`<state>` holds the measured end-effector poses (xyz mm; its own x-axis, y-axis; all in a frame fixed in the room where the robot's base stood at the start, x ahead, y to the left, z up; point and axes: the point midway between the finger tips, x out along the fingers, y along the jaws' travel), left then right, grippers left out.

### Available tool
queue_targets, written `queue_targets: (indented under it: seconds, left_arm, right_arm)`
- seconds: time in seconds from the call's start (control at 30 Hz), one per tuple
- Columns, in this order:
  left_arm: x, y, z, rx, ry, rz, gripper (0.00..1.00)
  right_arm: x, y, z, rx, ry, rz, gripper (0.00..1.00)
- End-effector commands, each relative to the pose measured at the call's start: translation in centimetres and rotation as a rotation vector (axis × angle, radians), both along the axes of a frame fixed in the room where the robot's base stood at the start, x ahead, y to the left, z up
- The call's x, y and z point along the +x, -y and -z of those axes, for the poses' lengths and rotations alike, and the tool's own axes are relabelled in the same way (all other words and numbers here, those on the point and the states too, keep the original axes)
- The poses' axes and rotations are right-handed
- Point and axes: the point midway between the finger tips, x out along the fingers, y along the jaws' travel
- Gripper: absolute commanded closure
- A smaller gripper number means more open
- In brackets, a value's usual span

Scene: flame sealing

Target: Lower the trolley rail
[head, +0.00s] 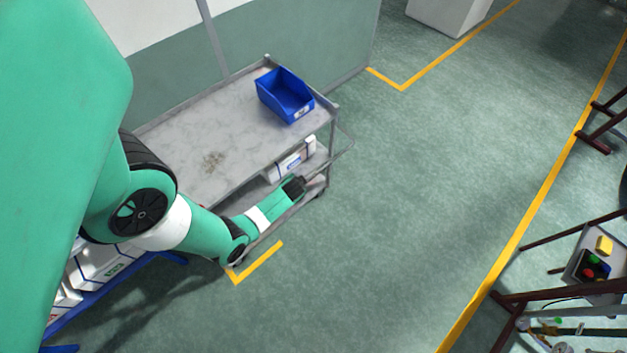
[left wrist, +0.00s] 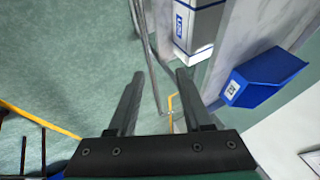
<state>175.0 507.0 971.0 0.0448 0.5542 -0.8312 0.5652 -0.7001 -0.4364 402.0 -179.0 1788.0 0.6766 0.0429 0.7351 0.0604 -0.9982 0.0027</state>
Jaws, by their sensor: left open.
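The grey metal trolley (head: 225,135) stands against the wall, with two shelves. A thin grey rail (head: 350,144) sticks out from its right end, angled away from the top shelf. In the left wrist view the rail (left wrist: 146,50) runs as a slim bar down toward the space between the fingers. My left gripper (head: 301,184) is beside the trolley's front right corner, below the top shelf. In the left wrist view its jaws (left wrist: 158,88) are apart and empty. I cannot tell whether a finger touches the rail. My right gripper is not in view.
A blue bin (head: 285,98) sits on the top shelf; a white box (head: 291,160) is on the lower shelf. Yellow lines (head: 402,85) mark the floor. Open floor lies right of the trolley. A stand with a control box (head: 590,268) is at far right.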

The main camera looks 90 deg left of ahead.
Motion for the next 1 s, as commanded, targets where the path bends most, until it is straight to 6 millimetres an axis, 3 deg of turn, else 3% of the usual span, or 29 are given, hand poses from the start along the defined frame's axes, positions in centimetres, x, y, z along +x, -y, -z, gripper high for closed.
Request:
queue_targets:
  seconds: [0.03,0.23,0.4,0.77,0.87,0.97,1.0]
  left_arm:
    - [-0.1,0.8,-1.6,0.001,0.001,0.003,0.50]
    - [-0.3,3.1,-5.5,-0.002,0.000,0.002,0.50]
    - [-0.4,3.9,-6.1,-0.001,0.001,0.000,0.50]
    - [-0.1,3.8,-6.1,0.007,0.011,0.005,0.50]
    - [2.0,3.3,-6.7,0.038,0.101,0.043,0.50]
    - [7.3,3.3,-8.7,0.062,0.364,0.091,0.50]
    - [9.8,3.2,-10.4,0.075,0.516,0.102,0.50]
  right_arm:
    - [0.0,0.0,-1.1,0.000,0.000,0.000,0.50]
    - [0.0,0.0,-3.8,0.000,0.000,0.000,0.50]
    - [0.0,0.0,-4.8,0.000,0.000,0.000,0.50]
    - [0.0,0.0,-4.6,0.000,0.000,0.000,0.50]
    - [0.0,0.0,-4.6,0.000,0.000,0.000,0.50]
    - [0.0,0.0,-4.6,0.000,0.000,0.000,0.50]
    - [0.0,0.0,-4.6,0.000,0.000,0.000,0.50]
